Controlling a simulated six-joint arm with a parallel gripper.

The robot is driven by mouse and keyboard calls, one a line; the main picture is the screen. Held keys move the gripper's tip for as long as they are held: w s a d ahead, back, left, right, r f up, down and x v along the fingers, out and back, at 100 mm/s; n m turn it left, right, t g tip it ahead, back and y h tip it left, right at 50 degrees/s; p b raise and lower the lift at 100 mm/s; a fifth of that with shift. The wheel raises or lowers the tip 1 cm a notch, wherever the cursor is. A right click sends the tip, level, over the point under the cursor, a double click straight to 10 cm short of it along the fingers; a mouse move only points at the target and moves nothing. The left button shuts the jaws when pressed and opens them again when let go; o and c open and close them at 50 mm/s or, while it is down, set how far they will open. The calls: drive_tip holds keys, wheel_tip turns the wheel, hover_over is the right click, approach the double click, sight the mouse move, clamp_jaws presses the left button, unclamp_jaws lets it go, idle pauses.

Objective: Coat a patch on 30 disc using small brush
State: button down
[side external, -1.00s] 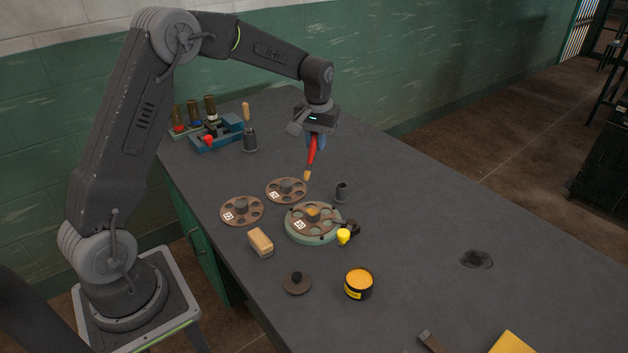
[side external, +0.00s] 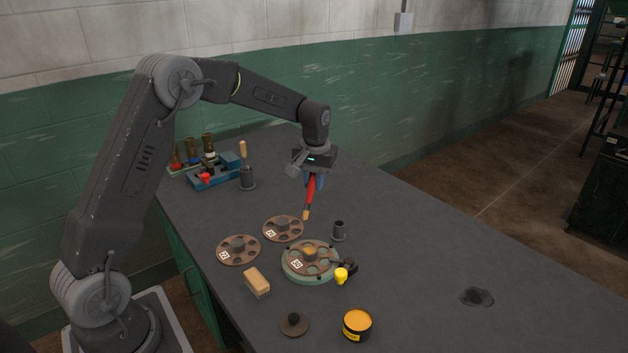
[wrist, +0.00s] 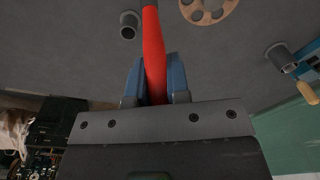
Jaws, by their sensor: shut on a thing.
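The small brush (side external: 311,191) has a red handle and a pale orange tip pointing down. My gripper (side external: 313,178) is shut on its handle, and the blue fingers clasp the brush (wrist: 153,50) in the wrist view. The disc that appears labelled 30 (side external: 322,250) lies on a round green base (side external: 308,278), nearer the camera than the brush. Its hub looks orange on top. An open jar of orange paste (side external: 357,324) stands in front. The tip is hidden in the wrist view.
Another labelled disc (side external: 238,250) lies at left. A wooden block (side external: 257,282), a dark round lid (side external: 294,323) and a yellow knob (side external: 341,276) are near the base. The table's right side is largely clear.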

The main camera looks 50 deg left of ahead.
drive_tip(key=shift+d+f, duration=2.7)
drive_tip(key=shift+f, duration=1.15)
drive_tip(key=shift+a, duration=2.8)
drive_tip(key=shift+d+r, duration=0.15)
drive_tip(key=shift+r, duration=4)
